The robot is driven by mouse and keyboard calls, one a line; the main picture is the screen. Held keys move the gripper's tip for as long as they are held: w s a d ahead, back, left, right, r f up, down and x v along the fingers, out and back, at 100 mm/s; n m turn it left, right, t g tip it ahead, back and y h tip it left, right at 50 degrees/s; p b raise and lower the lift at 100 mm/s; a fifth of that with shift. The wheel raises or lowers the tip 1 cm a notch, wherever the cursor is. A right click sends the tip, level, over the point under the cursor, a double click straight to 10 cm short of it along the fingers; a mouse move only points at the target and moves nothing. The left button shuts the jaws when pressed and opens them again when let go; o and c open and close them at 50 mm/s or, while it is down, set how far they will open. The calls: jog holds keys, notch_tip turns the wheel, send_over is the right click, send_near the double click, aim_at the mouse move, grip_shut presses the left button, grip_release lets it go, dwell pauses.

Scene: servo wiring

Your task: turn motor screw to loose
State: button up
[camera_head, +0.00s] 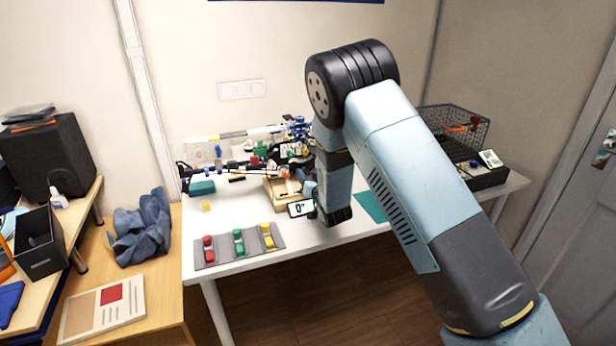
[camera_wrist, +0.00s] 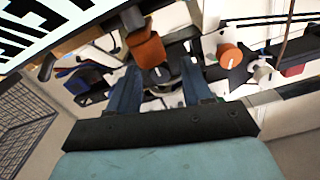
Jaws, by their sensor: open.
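In the wrist view my gripper (camera_wrist: 160,66) is open, with its two dark blue fingers apart. An orange-brown knob (camera_wrist: 148,50) on a dark part shows between and just beyond the fingertips; whether they touch it is unclear. A second orange knob (camera_wrist: 230,56) on a white and dark mount sits to the right, outside the fingers. I cannot tell for sure which one is the motor screw. In the head view my forearm comes down over the white table (camera_head: 225,272) and hides the gripper and the parts behind it.
A white card marked 0° (camera_head: 300,208) stands by my wrist. A grey strip with red, green and yellow pieces (camera_head: 239,245) lies at the table's front left. A wire basket (camera_head: 455,128) stands at the right. A wooden box (camera_head: 283,191) and wired parts crowd the middle.

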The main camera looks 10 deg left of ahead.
grip_shut()
dwell(0.3)
jog(key=shift+n, duration=0.3)
jog(key=n, duration=0.7)
jog(key=shift+s, duration=0.1)
jog(key=n, duration=0.4)
jog(key=shift+f+n, duration=0.1)
jog(key=shift+n, duration=0.2)
jog(key=shift+a+n, duration=0.1)
jog(key=shift+n, duration=1.3)
jog(key=shift+s+f, duration=0.1)
